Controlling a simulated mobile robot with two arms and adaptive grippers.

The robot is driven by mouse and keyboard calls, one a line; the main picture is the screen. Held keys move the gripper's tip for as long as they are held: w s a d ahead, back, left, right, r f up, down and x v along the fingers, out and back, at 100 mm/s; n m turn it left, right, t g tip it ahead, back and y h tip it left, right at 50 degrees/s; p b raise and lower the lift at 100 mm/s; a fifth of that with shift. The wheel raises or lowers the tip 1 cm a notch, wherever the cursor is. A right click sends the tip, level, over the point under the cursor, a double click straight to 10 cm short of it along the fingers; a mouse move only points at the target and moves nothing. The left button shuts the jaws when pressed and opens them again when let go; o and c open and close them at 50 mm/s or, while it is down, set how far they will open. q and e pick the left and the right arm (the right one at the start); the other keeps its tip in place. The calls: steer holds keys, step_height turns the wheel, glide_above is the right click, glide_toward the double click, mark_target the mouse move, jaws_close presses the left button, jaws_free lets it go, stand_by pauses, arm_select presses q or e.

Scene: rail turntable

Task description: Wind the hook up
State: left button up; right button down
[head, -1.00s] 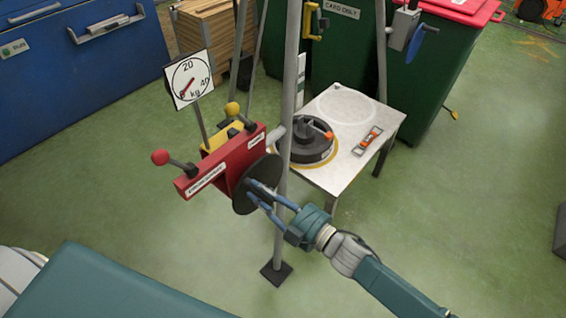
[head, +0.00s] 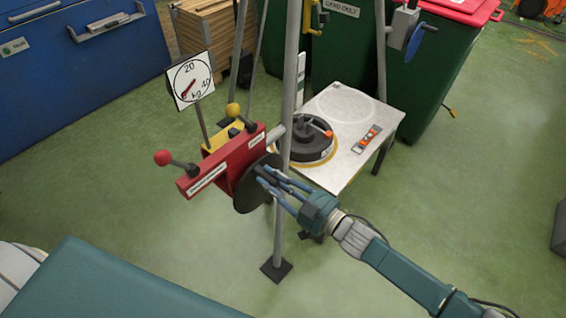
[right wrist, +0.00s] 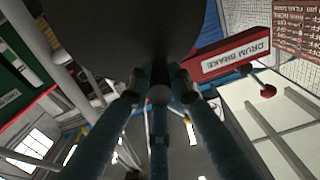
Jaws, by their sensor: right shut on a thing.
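A red winch (head: 222,169) with a dark round disc (head: 247,196) is mounted on a tripod leg. My right gripper (head: 266,177) is at the face of the disc, its blue fingers shut on a small grey crank knob (right wrist: 159,94). In the right wrist view the fingers close around this knob under the disc; most of the knob is hidden. A yellow hook (head: 321,17) hangs at the top edge of the head view, only its lower part showing. My left gripper is not in view.
A dial marked in kg (head: 190,80) stands behind the winch. Levers with red (head: 162,157) and yellow (head: 233,110) knobs stick out from it. A white table (head: 345,165) with a black round device (head: 305,140) stands behind the tripod leg (head: 284,190). Green floor is open around them.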

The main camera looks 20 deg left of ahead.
steer(key=c, duration=1.5)
jaws_free()
steer(key=shift+w+d+r+m, duration=0.15)
steer(key=shift+w+d+m, duration=0.15)
steer(key=shift+w, duration=0.3)
steer(key=shift+o, duration=0.7)
steer(key=shift+a, duration=0.1)
steer(key=shift+s, duration=0.1)
steer(key=shift+s, duration=0.1)
steer(key=shift+s+d+p, duration=0.25)
steer(key=shift+d+p, duration=0.1)
steer(key=shift+d, duration=0.15)
steer(key=p+v, duration=0.2)
steer(key=v, duration=0.4)
steer(key=shift+s+d, duration=0.25)
steer(key=shift+d, duration=0.1)
